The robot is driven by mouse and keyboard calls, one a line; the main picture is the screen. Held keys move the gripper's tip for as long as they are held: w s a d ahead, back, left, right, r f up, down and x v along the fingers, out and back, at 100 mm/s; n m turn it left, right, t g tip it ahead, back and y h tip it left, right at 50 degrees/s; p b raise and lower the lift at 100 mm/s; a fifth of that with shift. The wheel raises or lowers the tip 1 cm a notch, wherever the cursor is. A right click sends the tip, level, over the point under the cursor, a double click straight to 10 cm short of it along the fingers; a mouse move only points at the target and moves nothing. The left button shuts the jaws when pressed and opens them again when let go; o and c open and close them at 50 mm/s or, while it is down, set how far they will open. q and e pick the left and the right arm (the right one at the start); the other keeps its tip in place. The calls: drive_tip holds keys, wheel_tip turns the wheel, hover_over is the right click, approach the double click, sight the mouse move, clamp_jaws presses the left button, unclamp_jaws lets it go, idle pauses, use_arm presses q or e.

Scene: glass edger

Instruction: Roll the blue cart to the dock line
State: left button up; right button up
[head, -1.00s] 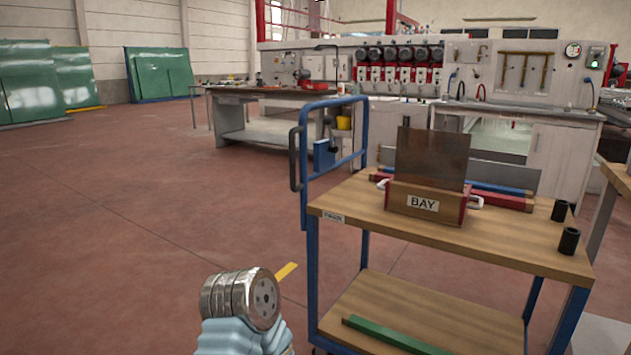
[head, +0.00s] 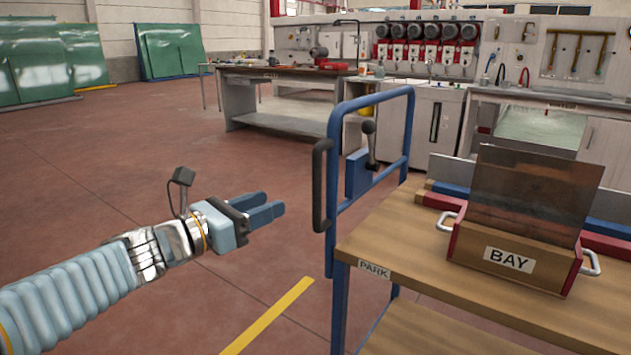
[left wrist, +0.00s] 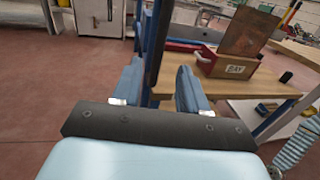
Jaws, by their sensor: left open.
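The blue cart has a blue tube frame (head: 337,180), a wooden top (head: 420,247) with a PARK label, and a dark upright grip handle (head: 320,185) on its left side. My left gripper (head: 281,211) is open and empty, its two blue fingers pointing at the handle from the left, a short gap away. In the left wrist view, the dark upright bar (left wrist: 154,45) shows between and beyond the open fingers (left wrist: 158,85). A yellow line (head: 268,316) lies on the floor left of the cart; I cannot tell whether it is the dock line. My right gripper is out of view.
A red-and-wood box marked BAY (head: 510,261) holds an upright brown panel on the cart. A grey workbench (head: 290,75) and a white machine (head: 425,110) stand behind. The red floor (head: 110,165) to the left is open.

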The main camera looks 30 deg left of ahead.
sight(314, 187)
use_arm(q)
drive_tip(key=x, duration=1.3)
drive_tip(key=shift+w+f, duration=0.1)
drive_tip(key=shift+f, duration=0.05)
drive_tip(key=shift+d, duration=0.1)
clamp_jaws()
